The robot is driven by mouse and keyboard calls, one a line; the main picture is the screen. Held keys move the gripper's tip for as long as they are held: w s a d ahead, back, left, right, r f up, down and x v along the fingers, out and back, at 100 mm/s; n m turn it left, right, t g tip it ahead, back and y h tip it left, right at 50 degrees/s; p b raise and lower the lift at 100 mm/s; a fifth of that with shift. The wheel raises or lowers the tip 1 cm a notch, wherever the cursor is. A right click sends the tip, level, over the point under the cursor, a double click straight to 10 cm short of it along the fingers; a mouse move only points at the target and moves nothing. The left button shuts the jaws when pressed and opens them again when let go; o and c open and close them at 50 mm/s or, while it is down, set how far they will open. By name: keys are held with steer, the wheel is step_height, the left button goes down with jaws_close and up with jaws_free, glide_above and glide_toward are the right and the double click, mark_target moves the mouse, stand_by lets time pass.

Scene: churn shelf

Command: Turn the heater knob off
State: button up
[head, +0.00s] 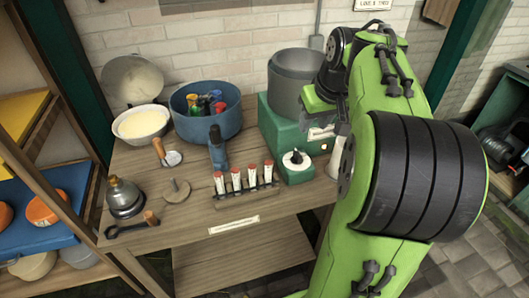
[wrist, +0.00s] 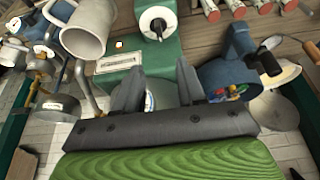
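The heater is a green box (head: 283,128) on the wooden table, with a large grey pot (head: 296,75) on top. Its knob (head: 296,158), a white dial with a dark bar, sits on a low green block at the front. In the wrist view, the knob (wrist: 157,22) is at the top centre and the green heater body (wrist: 140,55) lies below it. A small lit lamp (head: 326,147) shows on the heater. My gripper (wrist: 156,76) is open, its two dark fingers apart over the heater and short of the knob. In the head view my arm largely hides it.
A rack of red-capped tubes (head: 247,194) stands left of the knob. A blue pot (head: 207,112) with coloured items is behind it. A pale jug (wrist: 85,28) stands close beside the heater. A bell-shaped metal item (head: 124,196) is at the table's left.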

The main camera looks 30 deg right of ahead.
mark_target(298, 152)
steer(key=b+x, duration=0.6)
steer(key=x, duration=1)
steer(key=shift+w+d+r, duration=0.1)
steer(key=shift+w+d, duration=0.05)
steer(key=shift+d, duration=0.05)
jaws_close()
